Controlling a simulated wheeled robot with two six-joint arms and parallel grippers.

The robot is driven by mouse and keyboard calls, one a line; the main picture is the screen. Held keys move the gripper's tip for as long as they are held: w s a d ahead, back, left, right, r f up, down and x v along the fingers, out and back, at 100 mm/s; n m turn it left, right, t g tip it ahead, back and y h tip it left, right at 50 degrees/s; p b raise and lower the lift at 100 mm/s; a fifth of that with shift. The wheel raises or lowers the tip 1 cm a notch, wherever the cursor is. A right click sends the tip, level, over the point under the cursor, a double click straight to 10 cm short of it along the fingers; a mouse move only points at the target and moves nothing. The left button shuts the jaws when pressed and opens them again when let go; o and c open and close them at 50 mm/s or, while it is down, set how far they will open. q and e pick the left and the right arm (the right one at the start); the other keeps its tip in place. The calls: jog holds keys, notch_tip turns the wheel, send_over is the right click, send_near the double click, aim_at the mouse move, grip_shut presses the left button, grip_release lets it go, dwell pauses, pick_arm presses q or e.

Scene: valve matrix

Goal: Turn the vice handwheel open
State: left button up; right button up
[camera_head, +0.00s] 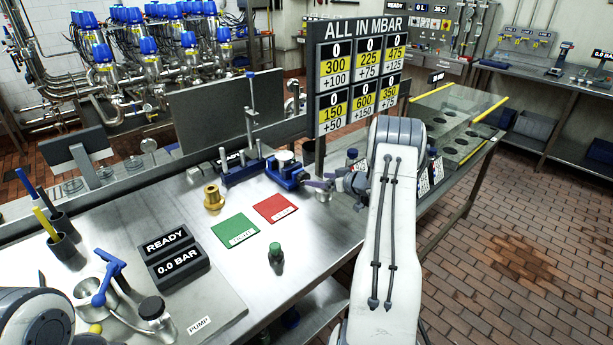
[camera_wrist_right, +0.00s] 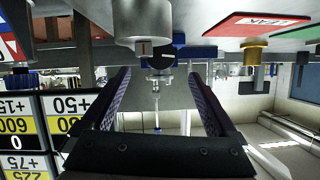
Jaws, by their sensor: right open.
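The blue vice (camera_head: 289,176) is on the steel bench, left of my right gripper (camera_head: 326,186) in the head view. My right gripper comes from the right, with its fingers close to the vice's right end. In the right wrist view, which looks upside down, its two dark fingers (camera_wrist_right: 158,85) stand apart with nothing held between them. Beyond the fingertips is a dark round part with a pale mark (camera_wrist_right: 163,54), which may be the handwheel. A silver cylinder (camera_wrist_right: 145,20) is beside it. The fingers and arm partly hide that side of the vice in the head view.
The ALL IN MBAR board (camera_head: 361,75) stands behind my right arm. A READY display (camera_head: 178,258) stands front left.

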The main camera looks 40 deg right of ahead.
aim_at(303, 181)
jog(key=p+x, duration=0.1)
jog(key=x, duration=0.6)
jog(key=shift+w+f, duration=0.1)
jog(key=shift+w, duration=0.1)
